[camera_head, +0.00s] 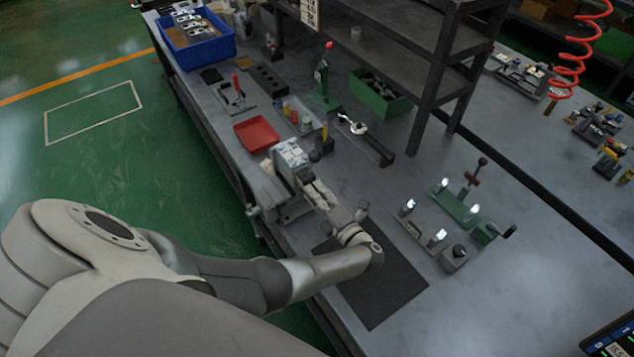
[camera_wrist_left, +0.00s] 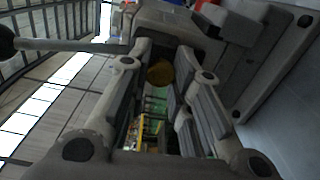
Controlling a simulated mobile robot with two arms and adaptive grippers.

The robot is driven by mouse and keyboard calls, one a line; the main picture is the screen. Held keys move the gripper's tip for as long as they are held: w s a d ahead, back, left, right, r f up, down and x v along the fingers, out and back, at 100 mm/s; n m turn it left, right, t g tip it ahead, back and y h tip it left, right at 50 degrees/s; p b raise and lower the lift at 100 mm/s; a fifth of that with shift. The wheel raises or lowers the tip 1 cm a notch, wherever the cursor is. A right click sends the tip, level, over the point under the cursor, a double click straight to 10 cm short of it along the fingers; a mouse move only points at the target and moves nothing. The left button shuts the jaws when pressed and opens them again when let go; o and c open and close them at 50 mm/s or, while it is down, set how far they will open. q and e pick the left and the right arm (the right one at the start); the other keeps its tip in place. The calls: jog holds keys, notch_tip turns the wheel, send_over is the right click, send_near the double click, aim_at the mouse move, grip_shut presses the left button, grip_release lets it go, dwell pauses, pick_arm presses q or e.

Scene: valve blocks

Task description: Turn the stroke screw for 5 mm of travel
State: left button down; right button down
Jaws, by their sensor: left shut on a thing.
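A grey fixture with a pale block on top (camera_head: 290,155) stands near the left edge of the bench. My left gripper (camera_head: 314,190) reaches it from the front right, with its fingers against the fixture's near side. In the left wrist view the two fingers (camera_wrist_left: 163,62) point at the fixture's grey body (camera_wrist_left: 170,22). A round brass-coloured end, seemingly the stroke screw (camera_wrist_left: 160,73), shows between them. The gripper is shut on it; the exact finger contact is hard to see. My right gripper is not in view.
A lever with a dark ball knob (camera_wrist_left: 6,43) sticks out left of the fingers. A red tray (camera_head: 256,134) lies behind the fixture. A black mat (camera_head: 395,295) lies under my wrist. A green clamp fixture (camera_head: 455,207) stands to the right. Shelf posts rise behind.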

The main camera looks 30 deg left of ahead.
pick_arm(q)
jog(key=shift+f+m, duration=0.15)
jog(key=shift+m, duration=0.15)
jog(key=c, duration=1.3)
grip_release()
jog(key=shift+o, duration=0.2)
jog(key=v, duration=0.7)
jog(key=shift+d, duration=0.3)
jog(key=shift+s, duration=0.1)
